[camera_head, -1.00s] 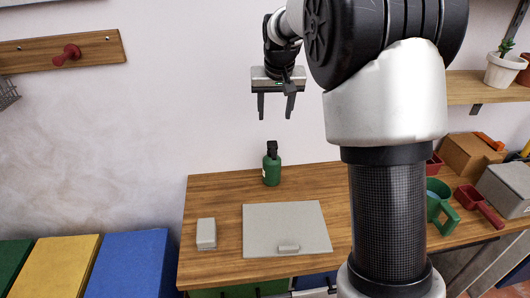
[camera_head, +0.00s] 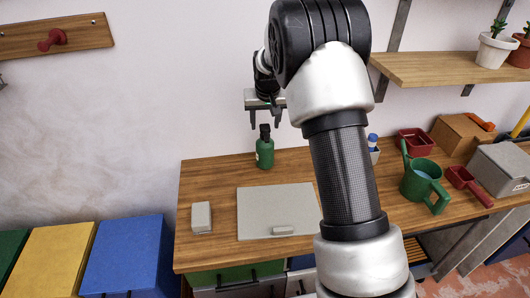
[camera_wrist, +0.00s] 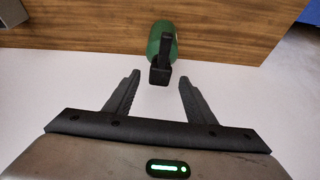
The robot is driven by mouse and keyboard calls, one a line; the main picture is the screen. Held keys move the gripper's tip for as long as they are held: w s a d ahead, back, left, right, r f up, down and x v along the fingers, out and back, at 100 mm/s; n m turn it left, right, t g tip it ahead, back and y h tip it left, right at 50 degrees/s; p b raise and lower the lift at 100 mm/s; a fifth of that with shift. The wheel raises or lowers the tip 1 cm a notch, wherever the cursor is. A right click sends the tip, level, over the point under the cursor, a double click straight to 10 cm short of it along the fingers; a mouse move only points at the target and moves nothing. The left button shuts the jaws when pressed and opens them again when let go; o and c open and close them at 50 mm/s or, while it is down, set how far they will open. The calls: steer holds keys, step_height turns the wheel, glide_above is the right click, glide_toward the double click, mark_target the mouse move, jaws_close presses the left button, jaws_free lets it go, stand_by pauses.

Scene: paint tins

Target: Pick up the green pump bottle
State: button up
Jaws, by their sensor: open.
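The green pump bottle (camera_head: 265,153) has a black pump top and stands upright near the back edge of the wooden table, close to the wall. My gripper (camera_head: 267,124) is open and empty. In the head view its fingers show just above the pump top. In the wrist view the bottle (camera_wrist: 170,32) is beyond the open fingers (camera_wrist: 158,92), with its black pump head pointing toward the gap between them. I see no contact between fingers and bottle.
A grey board (camera_head: 270,212) with a small light block lies in front of the bottle, and another pale block (camera_head: 201,217) lies to its left. A green watering can (camera_head: 424,186), a red scoop (camera_head: 466,184) and boxes stand at right. A shelf (camera_head: 450,68) hangs above them.

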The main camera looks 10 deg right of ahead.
mark_target(265, 126)
steer(key=x, duration=0.3)
steer(key=shift+f, duration=0.2)
steer(key=shift+c, duration=0.3)
steer(key=shift+r, duration=0.1)
jaws_close()
